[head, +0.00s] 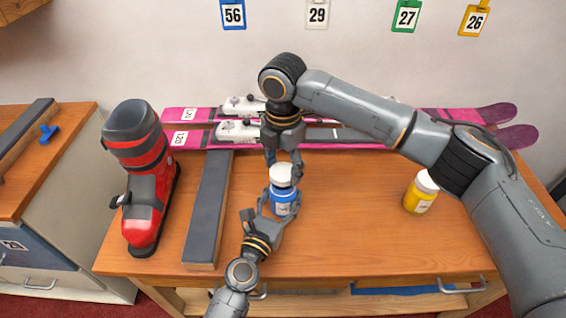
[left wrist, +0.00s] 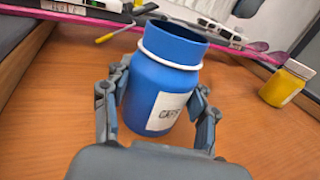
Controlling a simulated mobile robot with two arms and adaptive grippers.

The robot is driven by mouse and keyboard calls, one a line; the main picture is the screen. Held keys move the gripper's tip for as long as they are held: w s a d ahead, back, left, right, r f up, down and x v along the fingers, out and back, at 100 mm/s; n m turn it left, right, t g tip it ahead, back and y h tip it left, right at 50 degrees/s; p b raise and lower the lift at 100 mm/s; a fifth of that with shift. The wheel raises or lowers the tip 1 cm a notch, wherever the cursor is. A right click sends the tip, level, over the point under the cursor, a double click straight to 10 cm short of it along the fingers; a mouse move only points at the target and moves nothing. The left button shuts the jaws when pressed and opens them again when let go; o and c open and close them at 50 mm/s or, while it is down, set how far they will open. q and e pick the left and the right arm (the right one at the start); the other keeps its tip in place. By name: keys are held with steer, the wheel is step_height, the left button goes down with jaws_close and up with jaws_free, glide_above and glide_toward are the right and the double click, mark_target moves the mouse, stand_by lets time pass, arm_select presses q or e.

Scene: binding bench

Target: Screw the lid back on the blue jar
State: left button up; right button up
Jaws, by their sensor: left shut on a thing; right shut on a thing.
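The blue jar (head: 283,202) stands on the bench near its middle, upright. My left gripper (head: 276,212) is shut around its body; the left wrist view shows a finger on each side of the jar (left wrist: 160,85), which has a white label and a white ring at its neck. In that view its mouth is open and uncovered. My right gripper (head: 284,160) comes down from above and is shut on the white lid (head: 282,174). In the head view the lid appears just over the jar mouth; the gap is hard to judge there. The lid is outside the left wrist view.
A yellow jar with a white lid (head: 421,192) stands to the right. A red ski boot (head: 145,180) and a long grey-topped block (head: 208,205) are on the left. Pink skis (head: 390,138) lie along the back. The bench is clear between the blue and yellow jars.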

mark_target(283, 196)
steer(key=shift+f, duration=0.1)
steer(key=shift+f, duration=0.75)
steer(key=shift+f, duration=0.6)
stand_by(0.3)
